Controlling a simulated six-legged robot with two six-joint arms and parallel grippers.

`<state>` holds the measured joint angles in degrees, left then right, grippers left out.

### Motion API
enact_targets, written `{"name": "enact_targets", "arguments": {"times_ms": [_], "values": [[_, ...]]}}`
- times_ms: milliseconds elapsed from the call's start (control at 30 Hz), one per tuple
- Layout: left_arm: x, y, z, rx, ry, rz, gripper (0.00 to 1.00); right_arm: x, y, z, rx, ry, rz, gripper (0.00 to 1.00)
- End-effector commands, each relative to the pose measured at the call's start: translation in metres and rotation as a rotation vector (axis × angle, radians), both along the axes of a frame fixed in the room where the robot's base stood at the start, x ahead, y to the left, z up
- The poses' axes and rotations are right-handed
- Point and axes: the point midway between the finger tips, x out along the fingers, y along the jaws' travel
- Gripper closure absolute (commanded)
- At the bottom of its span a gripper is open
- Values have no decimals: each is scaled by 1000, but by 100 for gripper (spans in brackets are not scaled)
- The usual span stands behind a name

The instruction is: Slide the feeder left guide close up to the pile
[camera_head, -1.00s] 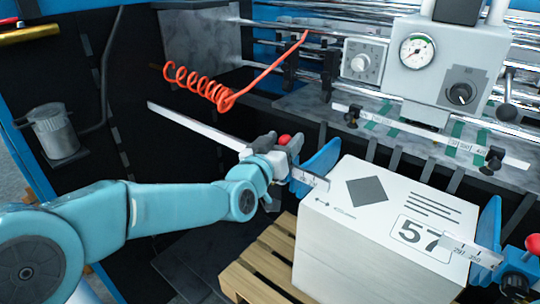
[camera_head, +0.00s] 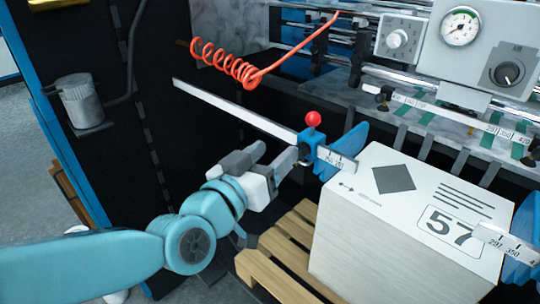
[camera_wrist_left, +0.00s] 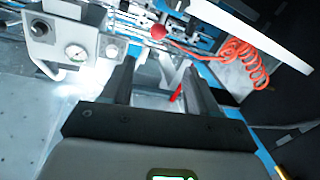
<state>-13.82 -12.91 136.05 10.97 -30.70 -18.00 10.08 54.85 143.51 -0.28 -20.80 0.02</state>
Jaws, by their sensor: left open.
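The feeder left guide is a blue block with a red knob (camera_head: 313,118) and a blue plate (camera_head: 349,146), on a white scale bar (camera_head: 235,115). The plate stands beside the upper left edge of the pile (camera_head: 385,235), a white block of sheets marked 57; I cannot tell whether they touch. My left gripper (camera_head: 275,158) is open and empty, just left of and below the guide block. In the left wrist view, the red knob (camera_wrist_left: 158,31) shows beyond my open fingers (camera_wrist_left: 160,84). My right gripper is not in view.
The pile stands on a wooden pallet (camera_head: 275,262). A blue right guide (camera_head: 524,235) is at the pile's right edge. An orange coiled hose (camera_head: 240,70) hangs above the bar. A grey control box with a gauge (camera_head: 461,27) is at the upper right.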

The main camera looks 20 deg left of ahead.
Motion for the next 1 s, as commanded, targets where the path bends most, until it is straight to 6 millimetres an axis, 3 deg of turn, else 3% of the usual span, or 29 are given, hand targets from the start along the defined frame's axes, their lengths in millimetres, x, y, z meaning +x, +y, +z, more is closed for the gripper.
{"name": "enact_targets", "arguments": {"times_ms": [100,300,467,1000], "values": [[0,0,-1,0,0,0,40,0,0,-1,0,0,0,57],[0,-4,-7,-2,-2,0,40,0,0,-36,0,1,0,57],[9,-6,-1,0,2,1,40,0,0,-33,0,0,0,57],[127,-23,0,1,3,0,40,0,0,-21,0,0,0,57]]}}
